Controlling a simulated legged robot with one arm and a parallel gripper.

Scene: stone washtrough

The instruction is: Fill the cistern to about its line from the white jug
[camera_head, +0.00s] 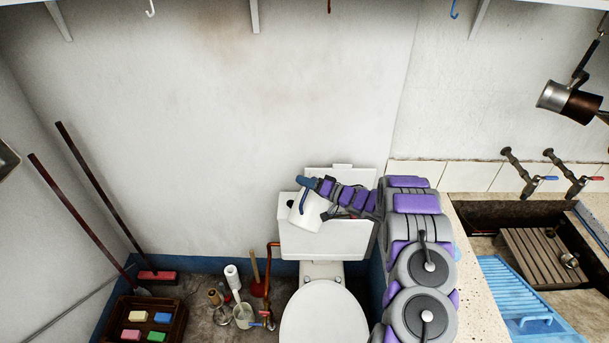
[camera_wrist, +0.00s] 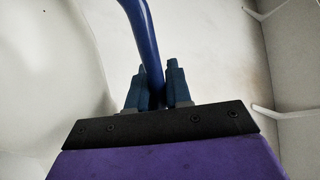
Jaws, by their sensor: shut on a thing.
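The white jug (camera_head: 308,213) is over the cistern (camera_head: 345,240) in the head view and looks tilted. My gripper (camera_head: 306,184) reaches in from the right and is shut on the jug's blue handle. In the wrist view the handle (camera_wrist: 143,35) passes between the two fingers of my gripper (camera_wrist: 153,90). The cistern is white and stands behind the toilet bowl. The jug and my arm cover much of its top. I cannot see its line, the water level or any stream from the jug.
A white toilet (camera_head: 324,315) stands below the cistern. A copper pipe (camera_head: 268,268) runs at its left, near a plunger (camera_head: 257,289). A crate of coloured blocks (camera_head: 177,325) and two long-handled tools are further left. A stone trough (camera_head: 490,215) with taps is at right.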

